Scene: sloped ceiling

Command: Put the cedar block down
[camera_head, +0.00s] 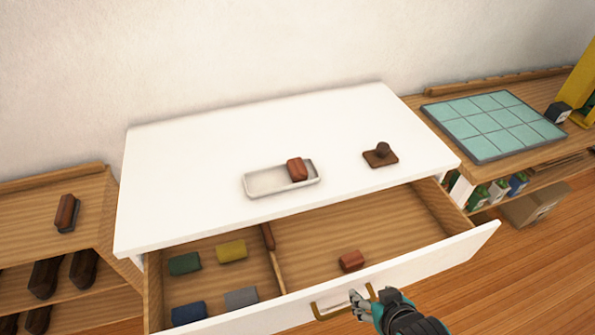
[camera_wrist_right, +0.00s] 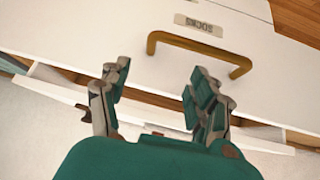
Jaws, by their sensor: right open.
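Two reddish-brown blocks show in the head view, and either could be the cedar block. One block (camera_head: 297,169) rests at the right end of a shallow white tray (camera_head: 262,191) on the white dresser top. The other block (camera_head: 351,261) lies on the floor of the open drawer (camera_head: 400,226), in its right compartment. My right gripper (camera_head: 362,301) is open and empty at the drawer front, beside the brass handle (camera_head: 325,309). In the wrist view its fingers (camera_wrist_right: 160,82) are spread, with the handle (camera_wrist_right: 200,48) just beyond them. My left gripper is not in view.
A brown knobbed piece (camera_head: 380,155) sits on the dresser top (camera_head: 200,150). Shelves stand on both sides. The dresser top's left part is clear.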

